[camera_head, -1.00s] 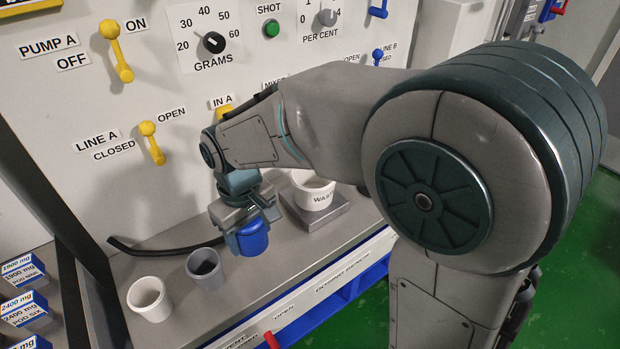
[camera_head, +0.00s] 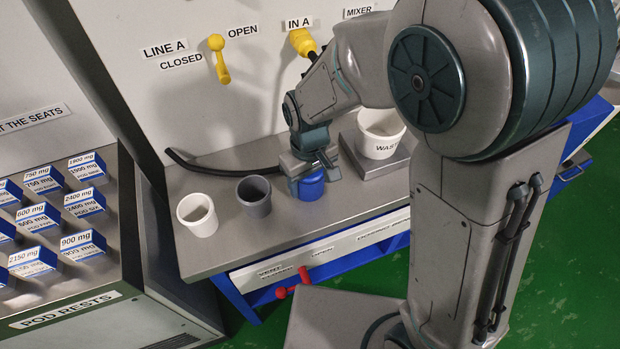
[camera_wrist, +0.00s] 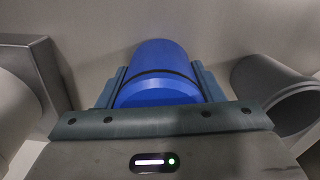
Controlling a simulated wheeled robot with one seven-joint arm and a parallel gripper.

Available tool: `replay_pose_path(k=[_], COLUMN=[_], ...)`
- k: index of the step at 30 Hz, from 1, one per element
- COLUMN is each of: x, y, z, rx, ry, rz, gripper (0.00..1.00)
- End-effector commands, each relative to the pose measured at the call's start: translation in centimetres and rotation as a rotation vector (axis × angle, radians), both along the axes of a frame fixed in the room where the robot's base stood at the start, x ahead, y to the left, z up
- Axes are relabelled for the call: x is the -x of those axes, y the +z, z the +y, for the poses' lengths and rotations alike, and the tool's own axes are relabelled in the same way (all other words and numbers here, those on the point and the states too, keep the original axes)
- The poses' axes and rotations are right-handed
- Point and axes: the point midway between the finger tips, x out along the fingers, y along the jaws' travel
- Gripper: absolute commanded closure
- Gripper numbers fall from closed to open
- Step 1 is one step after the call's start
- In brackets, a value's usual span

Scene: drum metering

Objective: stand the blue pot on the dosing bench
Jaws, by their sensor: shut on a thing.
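The blue pot (camera_head: 312,187) is at the front part of the dosing bench (camera_head: 262,226), right of the grey pot. My gripper (camera_head: 310,172) is shut on the blue pot from above. In the wrist view the blue pot (camera_wrist: 158,72) sits between the two fingers of my gripper (camera_wrist: 160,88). The pot looks upright. Its base is very near the bench top, and I cannot tell for sure whether it touches.
A grey pot (camera_head: 254,197) and a white pot (camera_head: 197,214) stand left on the bench. The waste tub (camera_head: 381,142) sits on a metal plate (camera_head: 367,166) to the right. A dark hose (camera_head: 215,168) lies behind. Pod rests (camera_head: 70,308) stand at far left.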

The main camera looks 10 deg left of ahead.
Motion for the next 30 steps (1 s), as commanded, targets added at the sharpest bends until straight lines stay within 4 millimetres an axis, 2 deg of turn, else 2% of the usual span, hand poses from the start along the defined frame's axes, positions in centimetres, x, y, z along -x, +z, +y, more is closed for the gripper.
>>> replay_pose_path(k=[11,12,13,14,25,30], x=[0.0,0.0,0.0,0.0,0.0,-0.1], y=[-0.5,-0.3,-0.3,-0.3,0.3,3.2], z=[0.1,0.1,0.1,0.1,0.1,0.1], rx=[-0.001,-0.001,-0.001,-0.001,-0.001,-0.005], ry=[0.000,0.001,0.001,0.001,0.001,0.000], rz=[-0.001,-0.001,-0.001,-0.001,-0.001,-0.005], gripper=[0.68,0.28,0.20,0.18,0.18,0.18])
